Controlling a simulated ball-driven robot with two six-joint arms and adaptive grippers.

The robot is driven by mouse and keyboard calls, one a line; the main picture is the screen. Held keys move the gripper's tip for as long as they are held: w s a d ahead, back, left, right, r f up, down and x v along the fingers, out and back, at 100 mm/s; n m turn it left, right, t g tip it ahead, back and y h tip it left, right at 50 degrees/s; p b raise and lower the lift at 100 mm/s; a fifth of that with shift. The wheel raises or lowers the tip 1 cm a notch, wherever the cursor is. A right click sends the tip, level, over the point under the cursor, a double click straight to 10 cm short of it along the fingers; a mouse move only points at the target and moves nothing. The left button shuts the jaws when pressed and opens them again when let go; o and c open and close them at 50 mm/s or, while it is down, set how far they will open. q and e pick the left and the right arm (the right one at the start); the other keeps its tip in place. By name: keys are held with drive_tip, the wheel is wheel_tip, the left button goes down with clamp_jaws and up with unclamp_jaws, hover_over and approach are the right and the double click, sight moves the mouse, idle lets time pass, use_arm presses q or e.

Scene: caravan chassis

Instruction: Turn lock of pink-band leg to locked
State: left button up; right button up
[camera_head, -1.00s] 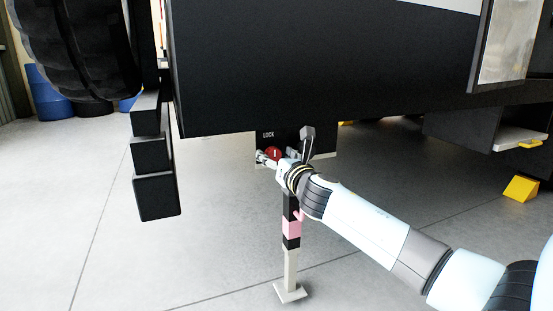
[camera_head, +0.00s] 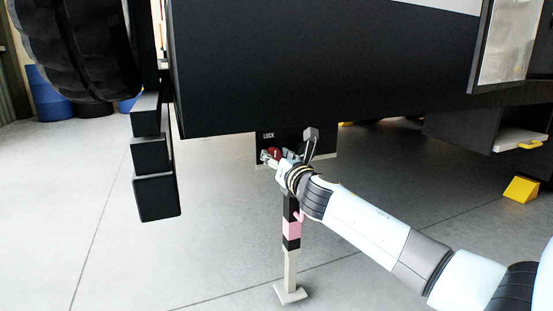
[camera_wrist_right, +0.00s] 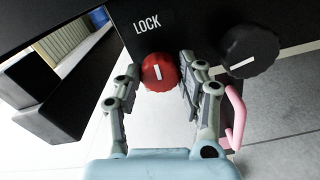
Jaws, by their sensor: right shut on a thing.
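The pink-band leg (camera_head: 291,228) stands upright below the chassis, its foot on the floor. The red lock knob (camera_wrist_right: 159,76) sits on a dark plate under the LOCK label (camera_wrist_right: 147,24); its white mark points roughly up, slightly tilted, in the right wrist view. My right gripper (camera_wrist_right: 159,68) is shut on the red knob, one finger on each side. In the head view the right gripper (camera_head: 275,156) partly covers the knob. My left gripper is not in view.
A black knob (camera_wrist_right: 250,52) with a white mark sits right of the red one. A pink hook (camera_wrist_right: 236,118) is near the right finger. The dark chassis (camera_head: 320,70) hangs above; a yellow chock (camera_head: 520,189) lies right.

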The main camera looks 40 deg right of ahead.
drive_tip(key=shift+f+m, duration=0.1)
drive_tip(key=shift+m, duration=1)
drive_tip(key=m, duration=0.2)
drive_tip(key=shift+m+b, duration=0.4)
drive_tip(key=m, duration=0.3)
drive_tip(key=shift+f+m+b, duration=0.1)
drive_tip(key=shift+m+b, duration=0.2)
drive_tip(key=shift+b, duration=0.05)
drive_tip(key=m+b, duration=0.1)
drive_tip(key=m, duration=0.3)
drive_tip(key=shift+d, duration=0.1)
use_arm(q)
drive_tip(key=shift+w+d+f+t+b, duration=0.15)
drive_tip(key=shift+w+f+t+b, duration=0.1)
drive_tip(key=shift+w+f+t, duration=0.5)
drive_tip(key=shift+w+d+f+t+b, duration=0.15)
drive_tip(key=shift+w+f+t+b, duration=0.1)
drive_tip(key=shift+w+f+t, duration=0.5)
use_arm(e)
drive_tip(key=shift+m, duration=2.1)
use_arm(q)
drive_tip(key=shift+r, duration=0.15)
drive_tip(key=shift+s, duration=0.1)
use_arm(e)
drive_tip(key=o, duration=1.2)
